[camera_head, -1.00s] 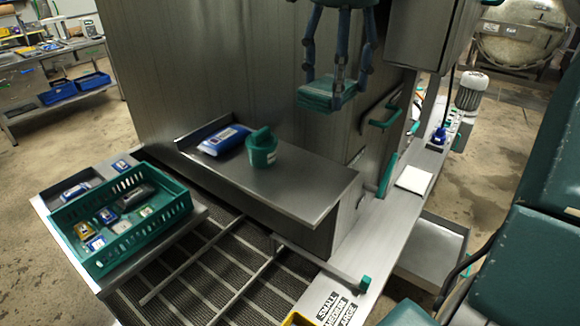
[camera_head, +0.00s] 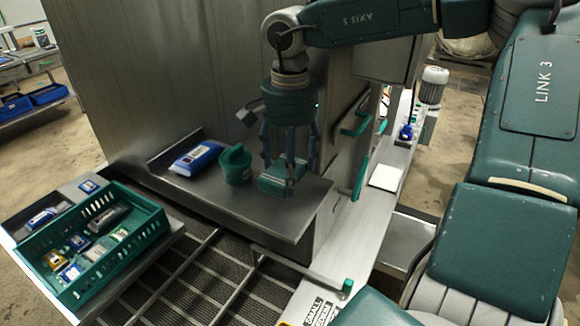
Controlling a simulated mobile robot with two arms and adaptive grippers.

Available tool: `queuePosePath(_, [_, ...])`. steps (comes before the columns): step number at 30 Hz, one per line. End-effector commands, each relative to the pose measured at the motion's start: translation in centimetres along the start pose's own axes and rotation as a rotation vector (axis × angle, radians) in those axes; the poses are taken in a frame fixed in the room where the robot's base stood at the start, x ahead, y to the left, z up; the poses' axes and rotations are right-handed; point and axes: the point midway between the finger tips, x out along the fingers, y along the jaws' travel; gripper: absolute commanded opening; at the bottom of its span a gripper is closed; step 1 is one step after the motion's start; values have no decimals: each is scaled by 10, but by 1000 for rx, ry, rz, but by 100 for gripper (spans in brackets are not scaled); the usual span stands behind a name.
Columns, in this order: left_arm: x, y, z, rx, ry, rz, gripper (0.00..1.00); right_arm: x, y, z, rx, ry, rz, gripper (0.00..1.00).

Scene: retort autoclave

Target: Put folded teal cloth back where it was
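The folded teal cloth (camera_head: 273,184) is between the fingers of my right gripper (camera_head: 289,172), whose arm comes in from the upper right in the head view. The gripper points down and is shut on the cloth. The cloth is at the right part of the grey metal shelf (camera_head: 255,213), just right of a teal cup-like container (camera_head: 235,166). It is low over the shelf or resting on it; I cannot tell which. The fingers hide part of the cloth. My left gripper is not in view.
A blue and white packet (camera_head: 197,157) lies at the shelf's left. A teal crate (camera_head: 140,238) with several small packs stands lower left. A white sheet (camera_head: 386,177) lies on the ledge at right. A teal-ended lever (camera_head: 300,268) sits below the shelf.

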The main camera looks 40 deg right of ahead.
Motion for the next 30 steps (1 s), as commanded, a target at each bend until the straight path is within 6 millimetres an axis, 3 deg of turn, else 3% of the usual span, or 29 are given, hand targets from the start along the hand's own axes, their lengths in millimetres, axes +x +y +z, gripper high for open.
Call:
queuePosePath(3, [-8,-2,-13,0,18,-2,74,16,2,1,-1,-3,7,49])
queuePosePath(8, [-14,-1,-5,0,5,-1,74,37,2,1,-1,-2,5,49])
queuePosePath(13, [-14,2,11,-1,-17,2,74,41,1,0,0,-1,1,49])
queuePosePath(21, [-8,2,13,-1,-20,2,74,46,1,0,0,-1,2,49])
queuePosePath(22, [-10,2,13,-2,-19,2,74,44,1,0,0,0,2,76])
queuePosePath(24, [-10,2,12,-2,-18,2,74,43,1,0,0,-1,2,89])
queuePosePath(30, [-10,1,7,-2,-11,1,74,43,1,0,-1,-1,2,89])
